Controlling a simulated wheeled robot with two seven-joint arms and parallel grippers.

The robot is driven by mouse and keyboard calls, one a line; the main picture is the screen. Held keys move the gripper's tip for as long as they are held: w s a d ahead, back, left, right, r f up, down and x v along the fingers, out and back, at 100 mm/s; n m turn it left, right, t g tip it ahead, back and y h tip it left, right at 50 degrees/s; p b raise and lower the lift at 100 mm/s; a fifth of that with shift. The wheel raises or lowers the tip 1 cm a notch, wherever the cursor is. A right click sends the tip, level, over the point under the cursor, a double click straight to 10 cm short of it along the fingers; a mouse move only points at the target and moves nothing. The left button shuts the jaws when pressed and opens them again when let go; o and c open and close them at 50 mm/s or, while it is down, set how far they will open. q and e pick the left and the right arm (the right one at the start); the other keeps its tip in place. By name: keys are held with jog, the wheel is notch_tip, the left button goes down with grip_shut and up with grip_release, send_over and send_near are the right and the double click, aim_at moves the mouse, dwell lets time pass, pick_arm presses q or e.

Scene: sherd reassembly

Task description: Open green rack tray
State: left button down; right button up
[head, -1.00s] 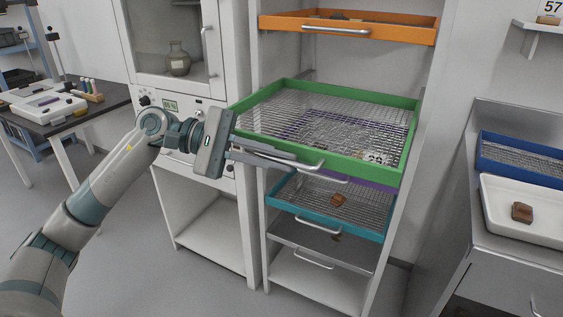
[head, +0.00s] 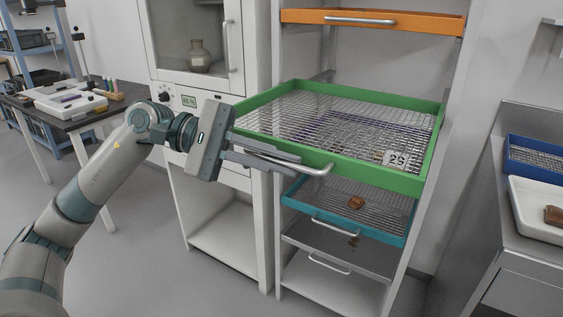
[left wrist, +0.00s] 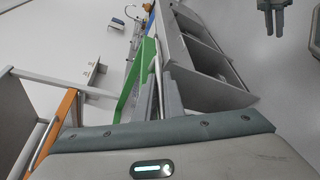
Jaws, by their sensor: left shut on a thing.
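My left gripper (head: 298,164) is shut on this handle, coming from the left. In the left wrist view, the green frame (left wrist: 138,80) and the handle (left wrist: 158,62) run up beside my left fingers (left wrist: 160,98). My right gripper (left wrist: 270,18) shows small and dark at the top right there; its jaw opening is unclear.
An orange tray (head: 440,22) is above. A teal mesh tray (head: 342,226) with a brown sherd (head: 356,202) and a grey tray (head: 335,262) are below. A white cabinet (head: 258,130) adjoins on the left. A steel counter (head: 500,225) stands right. Open floor lies in front.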

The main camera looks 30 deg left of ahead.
pick_arm(q)
jog(key=c, duration=2.2)
grip_release()
jog(key=shift+o, duration=0.2)
jog(key=shift+a, duration=0.1)
